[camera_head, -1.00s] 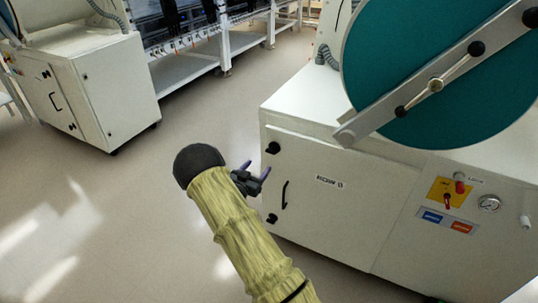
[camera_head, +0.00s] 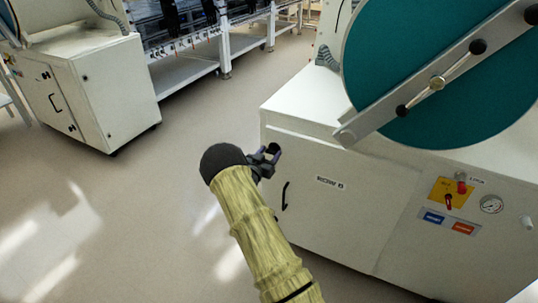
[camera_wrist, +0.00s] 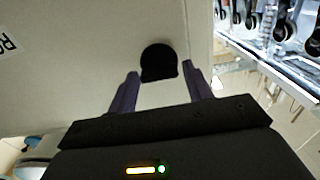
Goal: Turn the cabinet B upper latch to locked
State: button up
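The cabinet with the labelled white door (camera_head: 345,215) stands at the right in the head view. Its upper latch is a black knob (camera_head: 273,149) near the door's top left corner, partly covered by my gripper (camera_head: 268,160). In the wrist view the black latch knob (camera_wrist: 159,62) lies just beyond and between the two purple fingertips of my gripper (camera_wrist: 162,88). The fingers are open, with a gap on each side of the knob.
A black door handle (camera_head: 284,196) sits below the latch. A panel with a red knob (camera_head: 448,202) and a gauge (camera_head: 491,204) is to the right. A teal round port door (camera_head: 435,75) rises above. Another white cabinet (camera_head: 100,95) stands at left, with clear floor between.

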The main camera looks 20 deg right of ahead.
jog(key=c, duration=0.6)
jog(key=shift+c, duration=0.2)
